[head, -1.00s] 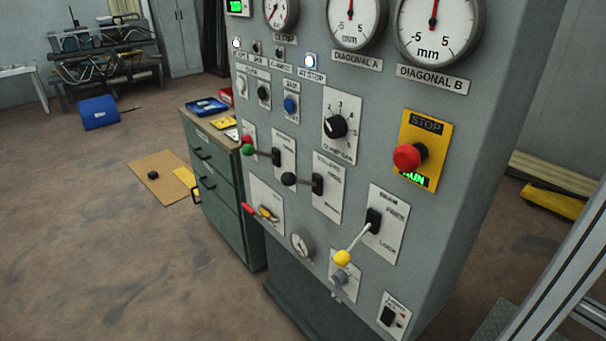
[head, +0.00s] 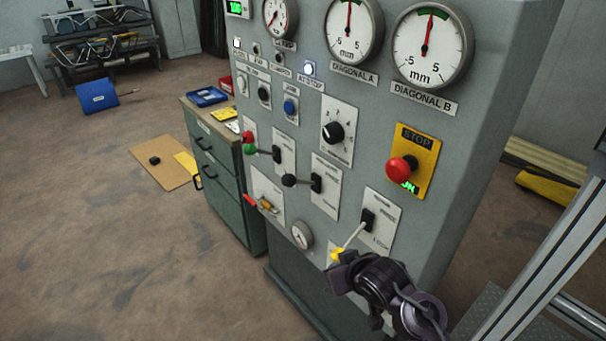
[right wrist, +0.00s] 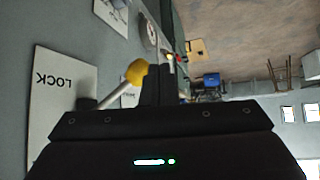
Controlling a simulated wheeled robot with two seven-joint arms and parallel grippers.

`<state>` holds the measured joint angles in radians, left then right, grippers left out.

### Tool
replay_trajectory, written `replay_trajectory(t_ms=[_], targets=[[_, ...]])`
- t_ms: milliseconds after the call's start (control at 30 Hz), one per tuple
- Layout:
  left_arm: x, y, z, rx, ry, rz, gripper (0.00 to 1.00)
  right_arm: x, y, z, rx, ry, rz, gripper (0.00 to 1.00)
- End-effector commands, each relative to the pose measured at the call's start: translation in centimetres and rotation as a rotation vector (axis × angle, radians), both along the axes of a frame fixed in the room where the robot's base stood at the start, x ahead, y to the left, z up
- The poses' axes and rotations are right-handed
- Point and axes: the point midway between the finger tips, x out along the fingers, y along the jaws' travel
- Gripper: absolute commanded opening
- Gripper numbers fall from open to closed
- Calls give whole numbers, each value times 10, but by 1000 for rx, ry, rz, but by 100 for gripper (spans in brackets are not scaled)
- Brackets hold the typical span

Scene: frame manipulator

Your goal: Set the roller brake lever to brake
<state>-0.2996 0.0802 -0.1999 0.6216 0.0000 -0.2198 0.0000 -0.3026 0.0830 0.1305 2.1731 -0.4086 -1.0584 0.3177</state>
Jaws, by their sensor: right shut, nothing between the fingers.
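The roller lever has a black ball knob (head: 289,181) on a stem pointing left from a black pivot on its white plate (head: 327,200) on the grey panel; the plate's lettering is too blurred to read. My right gripper (head: 340,274) is shut and empty, low in front of the panel, right of and below the black knob and apart from it. It is close to the yellow knob (head: 337,254) of the beam lever. In the right wrist view, the shut fingers (right wrist: 158,85) are beside that yellow knob (right wrist: 137,72); contact cannot be told. My left gripper is not in view.
The beam lever's plate reads LOCK (right wrist: 62,82). A green-knobbed lever (head: 250,149) lies left of the roller lever. A red stop button (head: 400,169) sticks out at upper right. A gauge (head: 302,235) is below. A green drawer cabinet (head: 222,175) stands left.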

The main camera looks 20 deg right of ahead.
Motion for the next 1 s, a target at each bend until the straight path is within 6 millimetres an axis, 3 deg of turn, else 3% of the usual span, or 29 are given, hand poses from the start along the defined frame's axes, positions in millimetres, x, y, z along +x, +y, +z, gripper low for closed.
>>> replay_trajectory(t_ms=[33,300,500,700,1000], targets=[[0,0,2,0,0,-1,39,10,-5,15,11,-43,-5,0],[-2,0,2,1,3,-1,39,69,-21,63,195,-284,17,0],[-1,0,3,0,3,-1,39,99,-26,102,424,-438,71,0],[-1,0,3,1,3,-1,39,107,-26,126,575,-508,118,0],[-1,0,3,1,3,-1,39,107,-26,127,583,-510,121,0]])
